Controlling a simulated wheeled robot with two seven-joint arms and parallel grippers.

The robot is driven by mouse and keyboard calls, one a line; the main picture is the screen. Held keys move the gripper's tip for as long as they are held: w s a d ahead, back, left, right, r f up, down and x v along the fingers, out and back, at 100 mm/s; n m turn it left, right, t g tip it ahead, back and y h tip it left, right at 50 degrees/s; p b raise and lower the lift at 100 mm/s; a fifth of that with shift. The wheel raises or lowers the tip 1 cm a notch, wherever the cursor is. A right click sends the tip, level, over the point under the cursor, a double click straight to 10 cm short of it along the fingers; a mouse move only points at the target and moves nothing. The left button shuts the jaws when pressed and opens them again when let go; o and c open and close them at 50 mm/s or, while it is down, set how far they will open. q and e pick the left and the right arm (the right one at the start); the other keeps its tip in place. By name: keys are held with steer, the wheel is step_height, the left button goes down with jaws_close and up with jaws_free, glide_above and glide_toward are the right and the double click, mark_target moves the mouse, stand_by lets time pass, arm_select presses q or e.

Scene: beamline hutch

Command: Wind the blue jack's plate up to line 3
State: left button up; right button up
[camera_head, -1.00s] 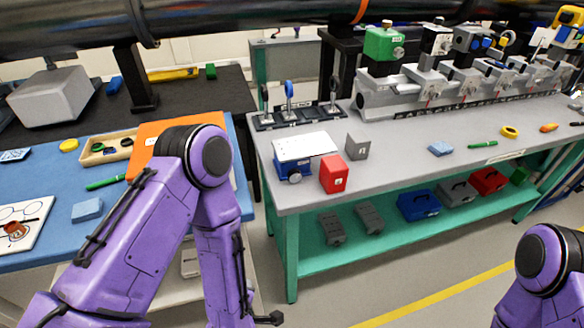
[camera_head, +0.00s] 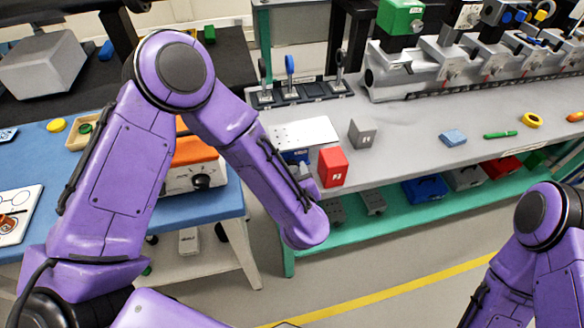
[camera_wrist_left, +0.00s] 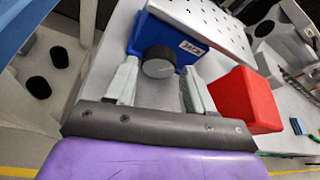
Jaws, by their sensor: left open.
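The blue jack (camera_head: 295,157) stands near the bench's front left corner, with its pale perforated plate (camera_head: 305,130) on top. In the left wrist view, its blue body (camera_wrist_left: 187,50) carries a JACK label and a dark round knob (camera_wrist_left: 158,62) on the near face. My left gripper (camera_wrist_left: 160,72) is open, with one finger on each side of the knob; whether either touches it cannot be told. In the head view my left arm partly covers the jack. No line marks can be made out. My right gripper is out of view.
A red block (camera_head: 332,167) stands close to the jack's right, also beside my right-hand finger in the wrist view (camera_wrist_left: 245,102). A grey block (camera_head: 361,132) stands behind it. A tool rack (camera_head: 300,92) is at the back.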

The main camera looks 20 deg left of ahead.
arm_select(q)
steer(key=shift+w+a+f, duration=0.25)
steer(key=shift+w+a, duration=0.1)
steer(key=shift+w, duration=0.2)
steer(key=c, duration=0.8)
steer(key=shift+d+m+g+y, duration=0.1)
steer(key=shift+m+g+y, duration=0.6)
steer(key=shift+m, duration=0.4)
steer(key=shift+w+d+m+g+y+b, duration=0.1)
steer(key=shift+m+g+y+b, duration=0.3)
steer(key=shift+m+y, duration=0.55)
steer(key=shift+m, duration=0.35)
